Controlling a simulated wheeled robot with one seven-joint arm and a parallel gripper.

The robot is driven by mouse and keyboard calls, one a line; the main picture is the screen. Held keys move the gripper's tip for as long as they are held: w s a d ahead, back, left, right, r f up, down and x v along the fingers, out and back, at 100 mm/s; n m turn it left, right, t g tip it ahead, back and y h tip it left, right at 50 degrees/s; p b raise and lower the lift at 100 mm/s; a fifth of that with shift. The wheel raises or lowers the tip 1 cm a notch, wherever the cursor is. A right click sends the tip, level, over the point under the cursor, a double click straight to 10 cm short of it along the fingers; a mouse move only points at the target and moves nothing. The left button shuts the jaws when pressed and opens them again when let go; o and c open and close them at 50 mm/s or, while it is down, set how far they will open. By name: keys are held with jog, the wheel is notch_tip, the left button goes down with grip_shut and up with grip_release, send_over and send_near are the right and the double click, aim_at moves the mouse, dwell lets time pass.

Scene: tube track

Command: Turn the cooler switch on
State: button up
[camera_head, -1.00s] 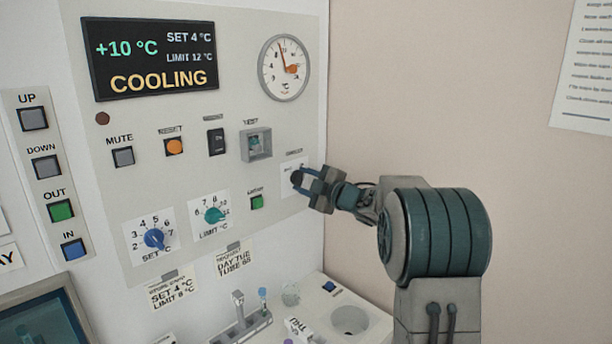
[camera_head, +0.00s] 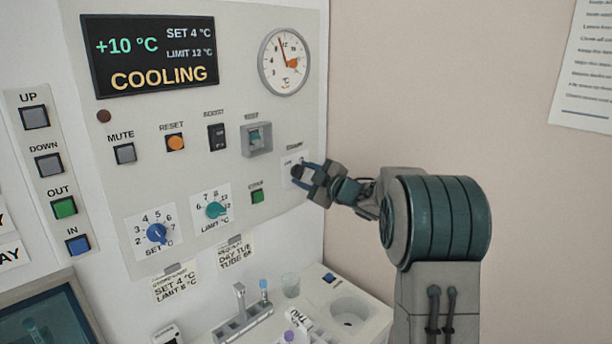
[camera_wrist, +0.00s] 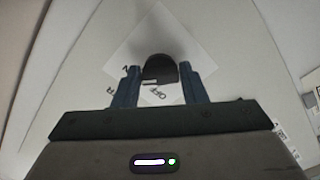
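A dark rotary knob (camera_wrist: 160,69) sits on a white plate (camera_wrist: 187,43) with an OFF mark. I take it for the cooler switch; its small heading in the head view is too blurred to read surely. My gripper (camera_wrist: 160,76) has one finger on each side of the knob. The fingers lie very close to its sides; whether they press on it is not clear. In the head view my gripper (camera_head: 302,176) reaches the panel's lower right from the right, covering part of the plate (camera_head: 293,161). The display (camera_head: 150,52) reads +10 °C and COOLING.
The guarded TEST switch (camera_head: 256,139), the BOOST switch (camera_head: 217,137) and a green button (camera_head: 257,196) are left of my gripper. The SET dial (camera_head: 157,233) and LIMIT dial (camera_head: 215,210) are lower left. A bench with a tube rack (camera_head: 243,324) lies below.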

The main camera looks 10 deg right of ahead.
jog(key=shift+o, duration=1.4)
jog(key=shift+d, duration=0.1)
jog(key=b+v, duration=0.3)
jog(key=v, duration=1)
jog(key=shift+s+d+b, duration=0.2)
jog(key=shift+s+b, duration=0.1)
jog(key=shift+b, duration=0.1)
